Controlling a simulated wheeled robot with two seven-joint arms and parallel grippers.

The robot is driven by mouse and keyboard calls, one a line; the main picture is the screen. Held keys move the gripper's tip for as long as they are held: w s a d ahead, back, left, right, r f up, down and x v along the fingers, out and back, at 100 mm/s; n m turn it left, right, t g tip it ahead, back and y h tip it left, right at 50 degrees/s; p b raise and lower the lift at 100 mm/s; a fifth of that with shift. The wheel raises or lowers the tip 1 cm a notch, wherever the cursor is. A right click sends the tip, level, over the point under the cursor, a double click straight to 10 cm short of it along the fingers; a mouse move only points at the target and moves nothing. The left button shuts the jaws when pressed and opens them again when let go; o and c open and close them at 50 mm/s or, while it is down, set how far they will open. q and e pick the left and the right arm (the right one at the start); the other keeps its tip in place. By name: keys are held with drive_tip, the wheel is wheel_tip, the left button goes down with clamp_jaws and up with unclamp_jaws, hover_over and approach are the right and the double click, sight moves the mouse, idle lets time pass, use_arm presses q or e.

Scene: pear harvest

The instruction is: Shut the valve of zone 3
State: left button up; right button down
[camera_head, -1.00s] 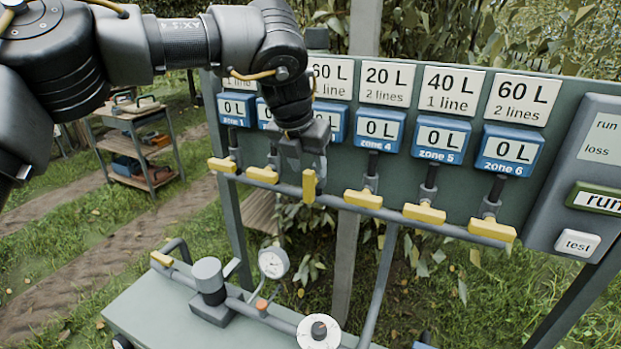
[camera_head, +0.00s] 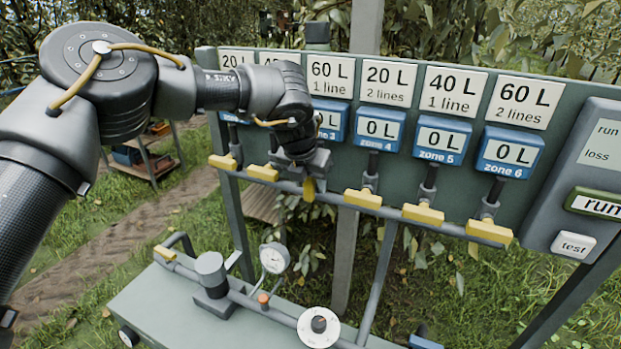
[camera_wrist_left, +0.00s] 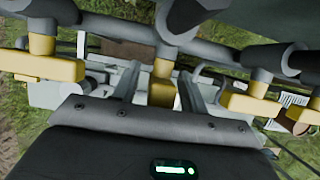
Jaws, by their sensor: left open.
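The zone 3 valve's yellow handle (camera_head: 308,190) shows in the head view below my left gripper (camera_head: 304,183), turned crosswise to the level handles of its neighbours. The zone 3 label (camera_head: 331,122) is partly covered by my wrist. In the left wrist view, the yellow handle (camera_wrist_left: 162,86) stands between the two open fingers of my left gripper (camera_wrist_left: 160,82), end toward the palm. I cannot tell whether a finger touches it. My right gripper is not in view.
Yellow handles of zone 2 (camera_head: 263,172) and zone 4 (camera_head: 363,198) sit close on either side along the pipe. A panel with a run display (camera_head: 597,205) and test button (camera_head: 573,246) stands at right. A gauge (camera_head: 274,258) and dial (camera_head: 318,327) are below.

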use_arm(q)
drive_tip(key=shift+w+f, duration=0.15)
drive_tip(key=shift+f, duration=0.2)
clamp_jaws()
drive_tip(key=y, duration=0.1)
drive_tip(key=t+y, duration=0.1)
drive_tip(key=y, duration=0.1)
drive_tip(key=shift+d+m+t, duration=0.2)
drive_tip(key=shift+m+t, duration=0.1)
drive_tip(key=shift+m, duration=0.1)
drive_tip(key=shift+m+t+y, duration=0.3)
drive_tip(key=shift+t+y, duration=0.3)
drive_tip(key=shift+y, duration=0.8)
drive_tip(key=shift+a, duration=0.1)
